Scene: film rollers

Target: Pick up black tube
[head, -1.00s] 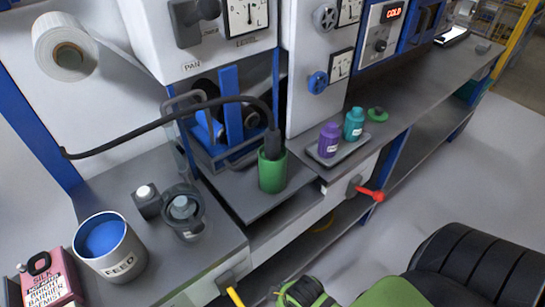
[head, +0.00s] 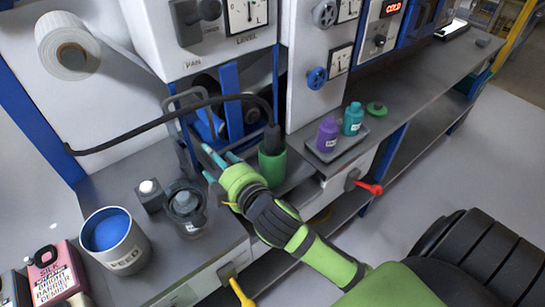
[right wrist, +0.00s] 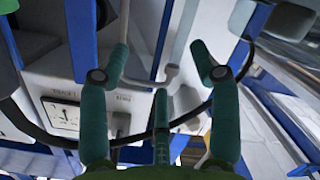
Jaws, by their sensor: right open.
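The black tube (head: 150,125) runs from the white wall at left, arches over the grey stand and drops into a green cup (head: 271,168), where its thick black end stands upright. In the right wrist view the tube (right wrist: 28,128) curves behind my fingers. My right gripper (head: 213,160) is open and empty, its teal fingers spread, below the tube's arch and just left of the green cup. The right wrist view also shows the open fingers (right wrist: 158,65). I cannot tell whether any finger touches the tube. My left gripper is not in view.
A purple bottle (head: 328,134) and a teal bottle (head: 353,118) stand on a tray right of the cup. A FEED can (head: 122,255), a dark lidded pot (head: 187,208) and a pink container (head: 60,275) are at left. A red handle (head: 370,187) sticks out at the bench front.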

